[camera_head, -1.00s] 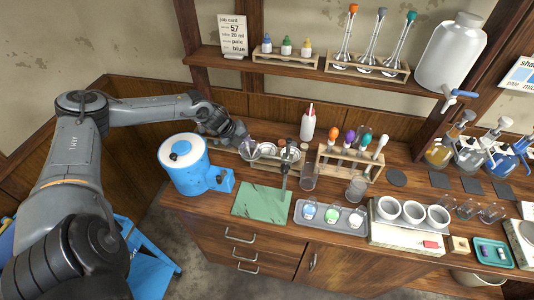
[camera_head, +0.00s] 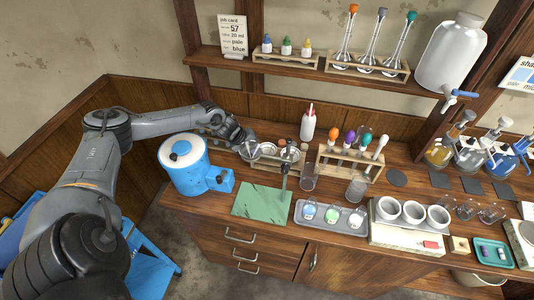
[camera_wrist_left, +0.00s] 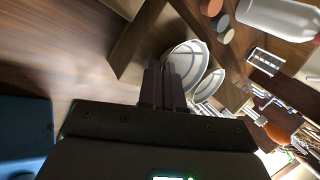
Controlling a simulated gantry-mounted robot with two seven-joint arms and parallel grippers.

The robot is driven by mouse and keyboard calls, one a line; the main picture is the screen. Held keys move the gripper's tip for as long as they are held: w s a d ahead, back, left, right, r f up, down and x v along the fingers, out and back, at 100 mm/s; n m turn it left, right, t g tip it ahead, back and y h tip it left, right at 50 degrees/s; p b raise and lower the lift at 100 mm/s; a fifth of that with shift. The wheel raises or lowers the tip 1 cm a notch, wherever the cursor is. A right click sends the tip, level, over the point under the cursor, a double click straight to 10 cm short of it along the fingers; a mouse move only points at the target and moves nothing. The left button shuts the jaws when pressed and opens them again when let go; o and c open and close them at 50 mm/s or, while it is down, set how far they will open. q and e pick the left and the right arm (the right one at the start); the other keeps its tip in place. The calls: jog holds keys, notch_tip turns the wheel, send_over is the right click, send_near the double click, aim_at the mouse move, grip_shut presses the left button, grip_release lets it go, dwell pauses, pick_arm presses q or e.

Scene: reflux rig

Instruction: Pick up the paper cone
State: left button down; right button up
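A pale paper cone (camera_head: 250,150) is at the left end of the low wooden rack on the bench. In the left wrist view a white, ribbed cone-like piece (camera_wrist_left: 187,60) lies just past my fingertips, with a second round white piece beside it. My left gripper (camera_head: 244,139) reaches in behind the blue container, its tips at the cone. In the left wrist view its dark fingers (camera_wrist_left: 166,78) are close together and overlap the cone's near edge. Whether they pinch the cone is not clear. My right gripper is not in view.
The blue container (camera_head: 185,165) stands close in front of my left forearm. The wooden rack (camera_head: 268,163) also holds round glass pieces. A white bottle (camera_head: 308,124) stands behind it. The green mat (camera_head: 262,203) in front is mostly clear.

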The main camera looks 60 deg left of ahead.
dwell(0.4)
pick_arm(q)
notch_tip(320, 180, up, 10)
dwell(0.6)
